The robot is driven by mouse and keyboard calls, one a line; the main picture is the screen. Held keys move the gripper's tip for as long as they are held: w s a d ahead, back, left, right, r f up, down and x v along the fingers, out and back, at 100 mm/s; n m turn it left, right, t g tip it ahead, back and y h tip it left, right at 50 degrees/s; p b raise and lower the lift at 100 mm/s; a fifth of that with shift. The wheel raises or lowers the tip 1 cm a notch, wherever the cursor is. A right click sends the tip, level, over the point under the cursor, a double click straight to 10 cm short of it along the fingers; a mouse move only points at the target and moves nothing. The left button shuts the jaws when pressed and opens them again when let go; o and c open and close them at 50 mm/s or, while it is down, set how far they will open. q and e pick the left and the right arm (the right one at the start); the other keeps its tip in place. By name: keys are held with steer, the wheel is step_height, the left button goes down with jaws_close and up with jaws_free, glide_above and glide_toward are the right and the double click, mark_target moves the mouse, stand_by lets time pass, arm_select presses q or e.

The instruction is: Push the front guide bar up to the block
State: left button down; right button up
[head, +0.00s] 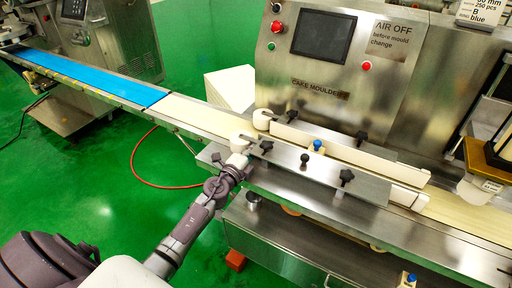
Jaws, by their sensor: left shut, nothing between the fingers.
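The front guide bar (330,180) is a long steel plate with black knobs and a pale rounded left end, lying along the near side of the cream belt. A small cream block with a blue top (317,147) sits behind it, between it and the rear guide bar (345,150). A gap between bar and block is hard to judge from here. My left gripper (237,163) is shut and empty, at the near side of the bar's left end. I cannot tell whether it touches the bar. My right gripper is out of view.
The steel machine (340,60) with a dark screen stands behind the belt. A blue belt (90,75) runs off to the upper left. A second blue-topped piece (409,281) is on the lower shelf. A red hose (137,165) lies on the green floor.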

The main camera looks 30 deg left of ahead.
arm_select(q)
steer(key=shift+w, duration=0.55)
steer(key=shift+w+b, duration=0.3)
steer(key=shift+w, duration=1)
steer(key=shift+s, duration=0.1)
